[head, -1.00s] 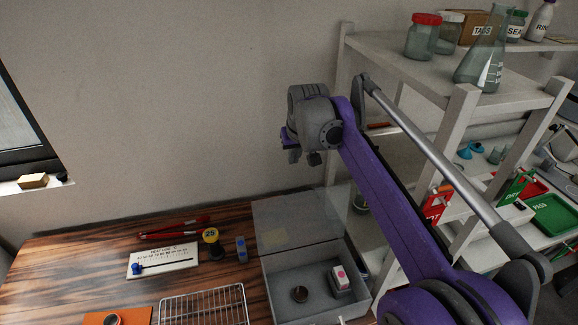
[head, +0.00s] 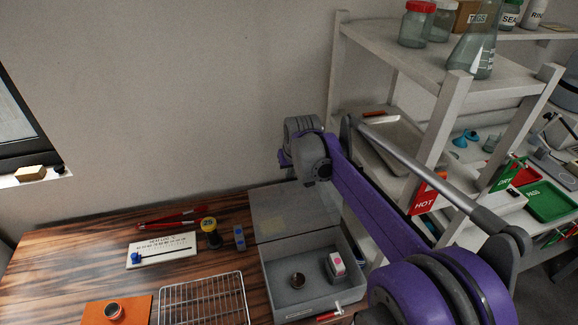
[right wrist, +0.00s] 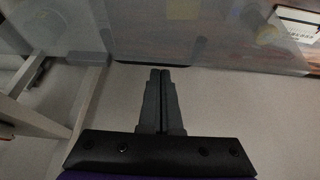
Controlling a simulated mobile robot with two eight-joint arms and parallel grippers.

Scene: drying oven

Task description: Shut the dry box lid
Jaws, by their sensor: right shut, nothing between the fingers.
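The dry box (head: 268,285) is a grey open-topped box at the table's right. Its see-through lid (head: 275,212) stands open, tilted up at the box's back side. A dark round item (head: 297,279) and a white-and-pink block (head: 336,265) are inside. My right gripper (head: 284,159) is above and behind the lid's upper edge, its fingers partly hidden by the wrist. The right wrist view shows its fingers (right wrist: 160,76) shut and empty, with the clear lid (right wrist: 215,30) across the top, close to the fingertips. I cannot tell whether they touch. My left gripper is not in view.
A white shelf rack (head: 440,110) with jars and a flask (head: 474,50) stands close to the right of my arm. A wire rack (head: 205,298), an orange mat (head: 138,306), a white board (head: 163,249) and a black-and-yellow jar (head: 210,235) are on the table left of the box.

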